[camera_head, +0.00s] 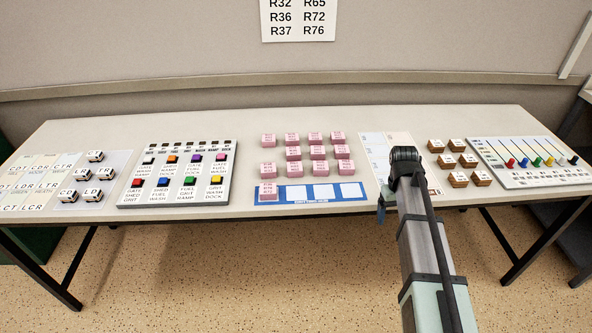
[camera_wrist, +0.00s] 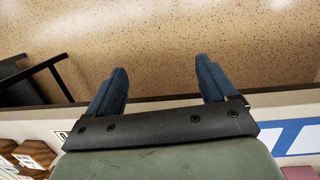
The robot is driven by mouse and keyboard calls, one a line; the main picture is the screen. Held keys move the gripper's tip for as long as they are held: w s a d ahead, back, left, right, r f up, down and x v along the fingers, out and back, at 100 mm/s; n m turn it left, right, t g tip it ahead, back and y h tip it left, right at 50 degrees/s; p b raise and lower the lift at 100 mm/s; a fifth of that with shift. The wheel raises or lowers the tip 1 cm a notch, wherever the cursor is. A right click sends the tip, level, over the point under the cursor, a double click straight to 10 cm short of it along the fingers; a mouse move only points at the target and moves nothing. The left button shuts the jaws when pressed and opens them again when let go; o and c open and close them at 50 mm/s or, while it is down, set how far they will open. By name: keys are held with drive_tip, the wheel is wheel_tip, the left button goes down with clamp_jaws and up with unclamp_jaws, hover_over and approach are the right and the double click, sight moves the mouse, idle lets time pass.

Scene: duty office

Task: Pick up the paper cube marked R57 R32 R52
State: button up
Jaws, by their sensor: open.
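Several pink paper cubes (camera_head: 317,153) with small printed marks sit in loose rows at the middle of the table in the head view. The marks are too small to read, so I cannot tell which cube is R57 R32 R52. One pink cube (camera_head: 268,189) sits on the left end of a blue strip with white squares (camera_head: 295,194). My gripper (camera_wrist: 162,68) is open and empty in the wrist view, with the floor showing between its fingers. In the head view its blue fingers (camera_head: 383,208) show at the table's front edge, right of the blue strip and apart from the cubes.
A white printed sheet (camera_head: 372,143) lies right of the cubes. Brown blocks (camera_head: 458,160) and a slider panel (camera_head: 530,165) stand further right. A button panel (camera_head: 138,197) and white label pieces (camera_head: 95,156) are at left. A wall sign (camera_head: 299,18) lists R codes.

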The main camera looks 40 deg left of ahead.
drive_tip(key=shift+n+t+y, duration=0.3)
drive_tip(key=shift+y, duration=0.1)
drive_tip(key=a+r, duration=0.2)
drive_tip(key=a, duration=0.3)
drive_tip(key=a+r, duration=0.3)
drive_tip(key=a, duration=0.1)
drive_tip(key=a+r, duration=0.3)
drive_tip(key=a, duration=0.2)
drive_tip(key=shift+w+a+r, duration=0.2)
drive_tip(key=shift+w+a, duration=0.1)
drive_tip(key=shift+a, duration=0.05)
drive_tip(key=s+a+r, duration=0.2)
drive_tip(key=a+r, duration=0.2)
drive_tip(key=a, duration=0.6)
wheel_tip(320, 180, up, 4)
drive_tip(key=y, duration=0.1)
hover_over(295, 166)
wheel_tip(295, 166, down, 14)
drive_tip(key=shift+r, duration=0.15)
drive_tip(key=shift+c, duration=0.2)
drive_tip(key=c, duration=1.1)
